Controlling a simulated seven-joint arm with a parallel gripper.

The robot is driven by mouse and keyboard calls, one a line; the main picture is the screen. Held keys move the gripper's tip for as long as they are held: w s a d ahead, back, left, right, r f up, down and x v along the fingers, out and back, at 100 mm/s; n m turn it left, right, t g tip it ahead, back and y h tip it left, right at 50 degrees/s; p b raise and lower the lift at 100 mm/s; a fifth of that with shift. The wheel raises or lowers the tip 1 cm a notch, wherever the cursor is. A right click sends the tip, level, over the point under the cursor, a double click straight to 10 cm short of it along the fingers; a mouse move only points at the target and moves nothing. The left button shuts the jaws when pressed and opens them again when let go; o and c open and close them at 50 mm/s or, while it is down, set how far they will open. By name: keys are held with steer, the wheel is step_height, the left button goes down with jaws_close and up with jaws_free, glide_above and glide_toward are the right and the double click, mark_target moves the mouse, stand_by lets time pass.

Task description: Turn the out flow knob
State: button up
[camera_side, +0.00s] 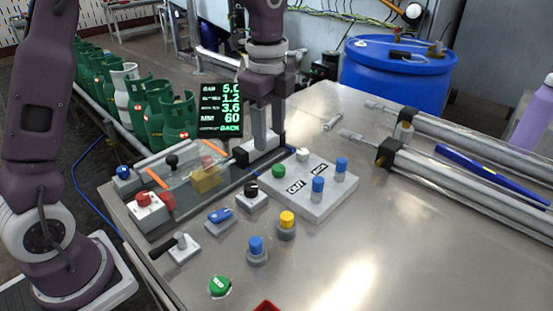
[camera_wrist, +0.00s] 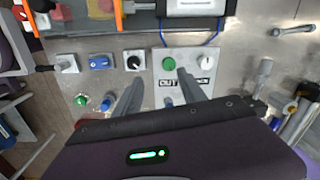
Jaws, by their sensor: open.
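The grey panel (camera_side: 335,205) carries an OUT label (camera_side: 296,187) and a MODE label (camera_side: 319,169). A blue knob (camera_side: 318,189) stands upright by the OUT label, and another blue knob (camera_side: 341,168) by the MODE label. My gripper (camera_side: 267,138) points down, open and empty, above and behind the panel in the side view. In the wrist view, its fingers (camera_wrist: 158,77) straddle the OUT label. The blue knob by OUT (camera_wrist: 168,102) shows partly between them, apart from both. My gripper body hides much of the lower panel there.
A green button (camera_side: 278,171) and a white knob (camera_side: 303,155) sit on the panel. A black knob (camera_side: 251,190), yellow knob (camera_side: 287,219), blue knob (camera_side: 256,245) and lever (camera_side: 180,243) stand nearby. Metal cylinders (camera_side: 450,170) lie right. The front-right tabletop is clear.

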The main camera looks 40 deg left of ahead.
mark_target(278, 167)
steer(key=w+f+m, duration=0.1)
steer(key=w+f, duration=0.1)
steer(key=shift+w+f+m+g, duration=0.25)
steer(key=shift+f+m+g, duration=0.05)
steer(key=shift+f, duration=0.1)
step_height(278, 167, down, 7)
steer(key=shift+r, duration=0.1)
jaws_close()
